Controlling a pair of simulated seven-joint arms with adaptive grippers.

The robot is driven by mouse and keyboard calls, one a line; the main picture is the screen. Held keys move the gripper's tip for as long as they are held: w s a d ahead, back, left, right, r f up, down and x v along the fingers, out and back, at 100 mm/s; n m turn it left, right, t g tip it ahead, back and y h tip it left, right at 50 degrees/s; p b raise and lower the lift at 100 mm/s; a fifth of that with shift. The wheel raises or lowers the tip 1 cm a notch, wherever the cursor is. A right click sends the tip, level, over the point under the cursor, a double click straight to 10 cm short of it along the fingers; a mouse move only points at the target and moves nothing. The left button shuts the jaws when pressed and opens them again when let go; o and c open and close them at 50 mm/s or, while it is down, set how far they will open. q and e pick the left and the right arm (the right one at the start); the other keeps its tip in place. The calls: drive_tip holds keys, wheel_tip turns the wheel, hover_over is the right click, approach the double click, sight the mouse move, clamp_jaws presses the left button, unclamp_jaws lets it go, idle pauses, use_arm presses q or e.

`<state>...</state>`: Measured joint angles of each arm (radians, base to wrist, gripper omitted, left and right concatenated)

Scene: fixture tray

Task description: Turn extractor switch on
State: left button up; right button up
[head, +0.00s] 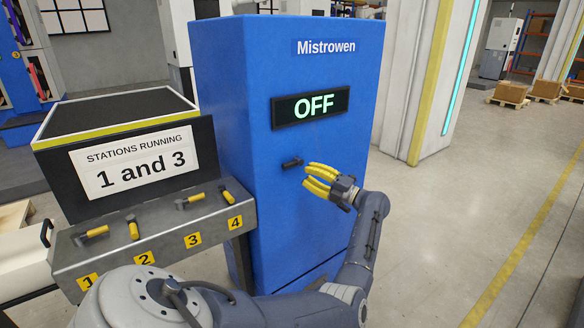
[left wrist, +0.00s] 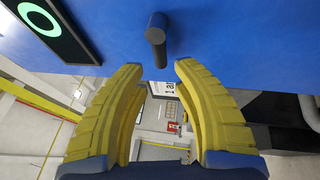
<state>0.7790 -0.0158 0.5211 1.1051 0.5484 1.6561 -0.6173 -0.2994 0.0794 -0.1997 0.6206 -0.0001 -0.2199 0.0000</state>
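The blue cabinet (head: 240,110) is labelled "Mistrowen", and its display (head: 310,106) reads "OFF" in green letters. Below the display a small black lever (head: 292,162) sticks out of the front panel. It also shows at the top centre of the left wrist view (left wrist: 157,35). My left gripper (head: 308,177), with yellow fingers, is just below and to the right of the lever in the head view. In the left wrist view its two fingers are apart with nothing between them, and the lever is just beyond the fingertips, not visibly touched. My right gripper is not in view.
A grey console (head: 160,235) with several yellow-handled levers, numbered 1 to 4, stands left of the cabinet. Its sign (head: 133,163) reads "Stations running 1 and 3". A white pillar (head: 405,90) stands behind to the right. The floor (head: 450,220) on the right is clear.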

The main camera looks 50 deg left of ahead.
sight(292, 164)
use_arm(q)
drive_tip(key=shift+x, duration=3.6)
drive_tip(key=shift+o, duration=0.2)
clamp_jaws()
